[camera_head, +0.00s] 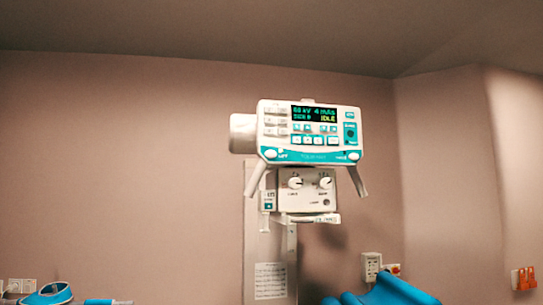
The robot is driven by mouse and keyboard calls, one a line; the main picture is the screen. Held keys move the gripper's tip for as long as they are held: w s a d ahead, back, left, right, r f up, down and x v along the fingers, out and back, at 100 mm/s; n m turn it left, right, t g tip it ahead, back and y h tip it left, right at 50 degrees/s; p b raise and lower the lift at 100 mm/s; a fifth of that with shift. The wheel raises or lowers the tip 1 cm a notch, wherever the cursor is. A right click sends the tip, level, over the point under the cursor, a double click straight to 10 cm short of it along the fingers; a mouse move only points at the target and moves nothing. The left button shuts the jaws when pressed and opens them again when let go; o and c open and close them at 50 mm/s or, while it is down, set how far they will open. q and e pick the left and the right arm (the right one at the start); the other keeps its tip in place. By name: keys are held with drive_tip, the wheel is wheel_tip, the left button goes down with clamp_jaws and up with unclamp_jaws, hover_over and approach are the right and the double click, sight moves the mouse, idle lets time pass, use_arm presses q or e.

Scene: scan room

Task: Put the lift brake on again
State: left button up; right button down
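The white and teal tube head control panel (311,132) faces me near the upper middle. Its screen (314,114) reads about 60 kV, 4 mAs and IDLE. A round white button (270,153) sits at its lower left corner beside a small label that may read LIFT, and another (354,155) is at its lower right. I cannot tell from them whether the lift brake is on. Two grey handles angle down, left (257,178) and right (358,181). No gripper shows; the blue and white shapes at the bottom edge seem to be parts of my arms.
Below the panel is a white collimator box (311,188) with two round knobs. A pale column (270,250) with a paper notice runs down behind it. Wall boxes (372,266) and switches (524,278) are at the right. The air around the panel looks clear.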

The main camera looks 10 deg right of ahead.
use_arm(q)
drive_tip(key=shift+s, duration=0.25)
use_arm(e)
drive_tip(key=shift+w+a, duration=0.1)
drive_tip(key=shift+a, duration=0.55)
use_arm(q)
drive_tip(key=shift+f, duration=0.1)
use_arm(e)
drive_tip(key=shift+d, duration=0.2)
